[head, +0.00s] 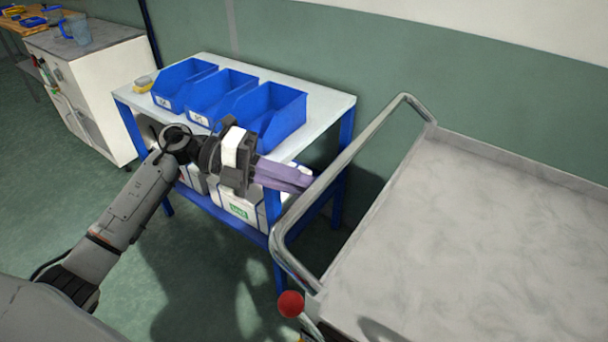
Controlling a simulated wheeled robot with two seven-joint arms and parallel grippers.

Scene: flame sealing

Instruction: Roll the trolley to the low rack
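The trolley (480,230) fills the right side, with a grey flat top and a bent metal push handle (345,160) along its left side. My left gripper (300,179) points right, its purple fingers reaching the handle. I cannot tell whether they touch it or close around it. A low blue-framed rack (325,110) with a pale top stands left of the trolley, behind my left gripper. I cannot tell whether this is the task's low rack. My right gripper is out of view.
Blue bins (270,112) stand on the rack top, and boxes (238,207) sit on its lower shelf. A red knob (291,304) is at the trolley's near left corner. A white cabinet (95,85) stands at the back left. Green floor (50,185) is open at left.

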